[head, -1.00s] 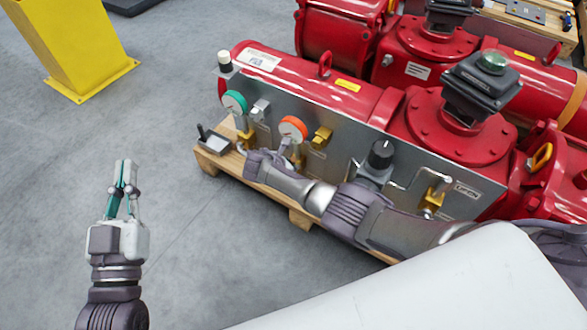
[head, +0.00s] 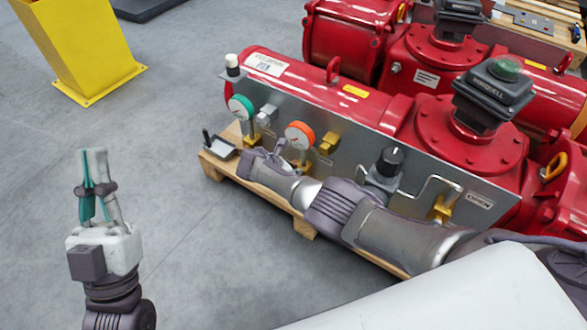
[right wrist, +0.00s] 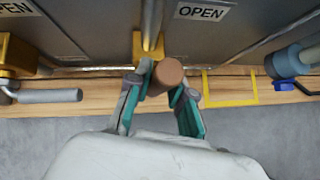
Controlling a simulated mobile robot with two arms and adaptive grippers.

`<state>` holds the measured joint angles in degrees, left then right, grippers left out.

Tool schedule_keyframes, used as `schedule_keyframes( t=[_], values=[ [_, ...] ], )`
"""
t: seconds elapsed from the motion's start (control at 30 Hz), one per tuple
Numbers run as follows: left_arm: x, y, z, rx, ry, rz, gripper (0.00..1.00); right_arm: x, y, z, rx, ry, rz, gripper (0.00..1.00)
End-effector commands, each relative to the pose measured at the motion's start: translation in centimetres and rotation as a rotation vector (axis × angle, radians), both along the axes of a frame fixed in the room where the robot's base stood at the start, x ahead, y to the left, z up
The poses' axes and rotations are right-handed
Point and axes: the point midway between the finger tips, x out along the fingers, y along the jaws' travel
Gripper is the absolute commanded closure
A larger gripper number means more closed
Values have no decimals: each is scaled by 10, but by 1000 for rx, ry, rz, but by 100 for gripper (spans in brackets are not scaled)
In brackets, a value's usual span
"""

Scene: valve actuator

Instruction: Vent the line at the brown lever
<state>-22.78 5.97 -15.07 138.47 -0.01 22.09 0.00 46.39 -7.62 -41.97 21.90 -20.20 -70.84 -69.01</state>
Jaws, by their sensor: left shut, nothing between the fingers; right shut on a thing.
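The brown lever (right wrist: 168,74) shows in the right wrist view as a round brown end at a yellow valve fitting (right wrist: 148,46) on the grey panel. My right gripper (right wrist: 163,88) is shut on the brown lever, with a teal-padded finger on each side. In the head view my right wrist and arm reach across the panel's front, and I cannot see the brown lever there. My left gripper (head: 93,158) is shut and empty, over the floor at left, well away from the panel.
An OPEN label (right wrist: 203,11) is beside the fitting. A green gauge (head: 241,107), an orange gauge (head: 299,135) and a black knob (head: 389,161) are on the panel. The red actuator (head: 320,90) stands on a wooden pallet (head: 283,204). Floor at left is clear up to a yellow post (head: 85,45).

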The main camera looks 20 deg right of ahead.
Motion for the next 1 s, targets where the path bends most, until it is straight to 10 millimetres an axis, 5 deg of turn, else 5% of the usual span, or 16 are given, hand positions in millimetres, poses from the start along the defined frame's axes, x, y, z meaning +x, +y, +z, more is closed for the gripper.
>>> schedule_keyframes(
  t=[0.17, 0.67, 1.0],
  values=[
    [0, 0, 0, 0, 0, 0, 100, 1, 1, 0, 3, -4, 1, 53],
    [1, 0, -1, 0, 3, 1, 100, -2, 6, 6, 3, -5, 1, 53],
    [0, 0, 0, 0, 2, 1, 100, -20, 43, 47, 6, -6, 4, 53]
  ],
)
